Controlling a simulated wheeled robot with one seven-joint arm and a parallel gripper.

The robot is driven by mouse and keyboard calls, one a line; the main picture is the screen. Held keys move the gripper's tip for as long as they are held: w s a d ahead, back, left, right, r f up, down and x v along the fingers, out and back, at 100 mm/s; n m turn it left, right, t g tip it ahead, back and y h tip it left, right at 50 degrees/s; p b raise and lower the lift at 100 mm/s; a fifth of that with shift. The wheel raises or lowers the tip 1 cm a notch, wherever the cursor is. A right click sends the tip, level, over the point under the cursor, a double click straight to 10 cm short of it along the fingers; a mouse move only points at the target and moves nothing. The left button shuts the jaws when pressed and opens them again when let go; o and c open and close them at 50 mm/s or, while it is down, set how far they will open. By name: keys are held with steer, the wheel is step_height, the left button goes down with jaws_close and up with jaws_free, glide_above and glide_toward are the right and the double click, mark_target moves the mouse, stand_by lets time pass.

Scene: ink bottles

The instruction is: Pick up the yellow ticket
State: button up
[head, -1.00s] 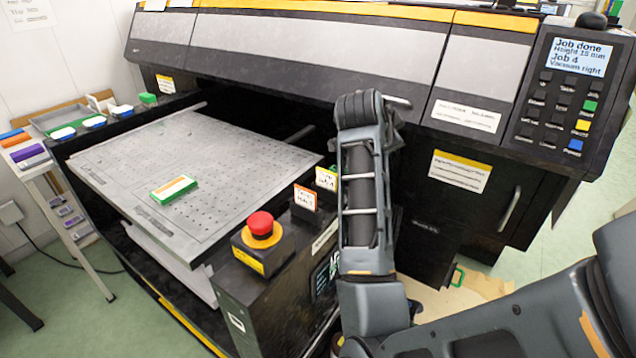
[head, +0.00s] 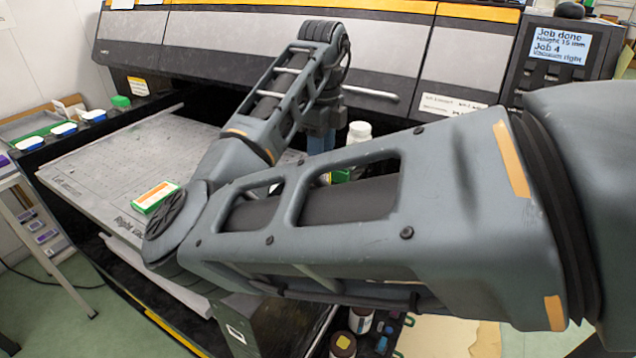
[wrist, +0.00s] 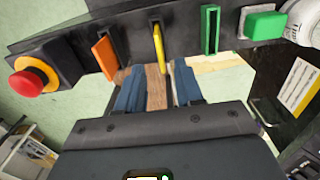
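The yellow ticket lies just beyond the fingertips in the picture, roughly in line with the gap. I cannot tell the exact distance. In the head view my gripper (head: 320,143) hangs at the end of my arm, which hides most of the ticket holder.
A red emergency button (wrist: 28,83) is at the holder's left end. A green-capped block (wrist: 265,25) and a white bottle (wrist: 300,20) are at its right; the bottle also shows in the head view (head: 358,135). The printer bed (head: 90,165) carries an orange-and-green box (head: 155,196).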

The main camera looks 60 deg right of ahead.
steer(key=shift+w+d+f+p, duration=0.15)
steer(key=shift+f+p, duration=0.1)
steer(key=shift+f, duration=1.15)
steer(key=shift+w+a+f+p, duration=0.15)
steer(key=shift+f+p, duration=0.1)
steer(key=shift+f, duration=1.1)
steer(key=shift+d, duration=0.1)
steer(key=shift+c, duration=0.5)
jaws_close()
